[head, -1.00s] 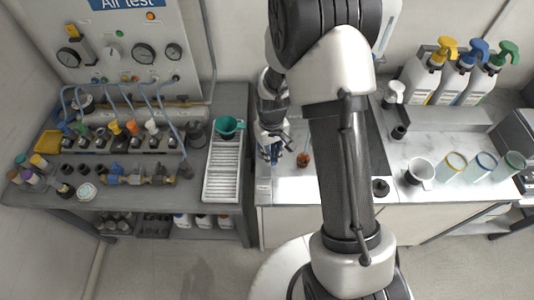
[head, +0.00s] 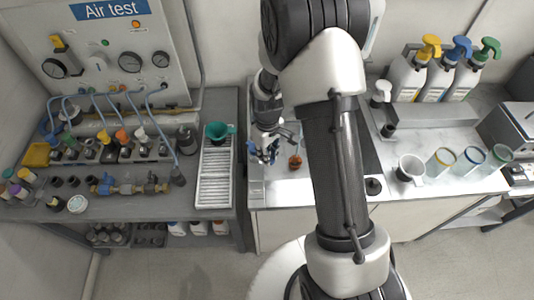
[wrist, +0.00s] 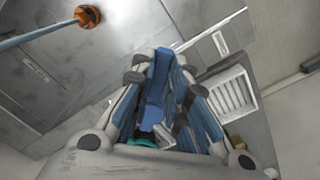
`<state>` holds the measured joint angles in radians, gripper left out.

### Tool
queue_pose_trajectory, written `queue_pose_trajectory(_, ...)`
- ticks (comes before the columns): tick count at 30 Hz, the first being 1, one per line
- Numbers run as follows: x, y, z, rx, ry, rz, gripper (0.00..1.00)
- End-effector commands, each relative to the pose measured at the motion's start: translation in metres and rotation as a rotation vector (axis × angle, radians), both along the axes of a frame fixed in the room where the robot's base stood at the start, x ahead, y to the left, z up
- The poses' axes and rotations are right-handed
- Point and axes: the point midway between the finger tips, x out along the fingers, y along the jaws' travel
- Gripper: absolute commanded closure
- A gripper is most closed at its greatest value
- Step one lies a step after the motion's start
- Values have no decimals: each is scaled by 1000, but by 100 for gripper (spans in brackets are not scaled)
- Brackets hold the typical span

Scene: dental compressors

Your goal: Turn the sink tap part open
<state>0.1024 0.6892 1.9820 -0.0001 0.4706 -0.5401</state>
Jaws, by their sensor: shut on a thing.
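My gripper (head: 264,150) is low over the left part of the sink counter (head: 275,196), left of the dark arm link. In the wrist view my gripper (wrist: 158,95) has its blue-padded fingers closed around a blue bar-shaped piece (wrist: 156,88), which I take to be the sink tap's lever. The lever runs between the fingers, and its lower end is hidden by them. The tap's body and spout cannot be made out. My arm covers much of the sink area in the head view.
An orange-red round item (head: 295,161) with a thin rod stands right of my gripper.

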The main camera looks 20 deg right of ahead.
Motion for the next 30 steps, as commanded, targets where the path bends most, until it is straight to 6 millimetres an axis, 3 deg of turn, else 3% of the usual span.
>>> queue_pose_trajectory(2,0,0,0,0,-1,-1,100)
queue_pose_trajectory(3,0,0,0,0,-1,-1,84)
queue_pose_trajectory(12,0,0,0,0,0,-1,65)
queue_pose_trajectory(23,1,0,5,0,-1,-1,65)
queue_pose_trajectory(30,2,0,46,-1,-7,-1,65)
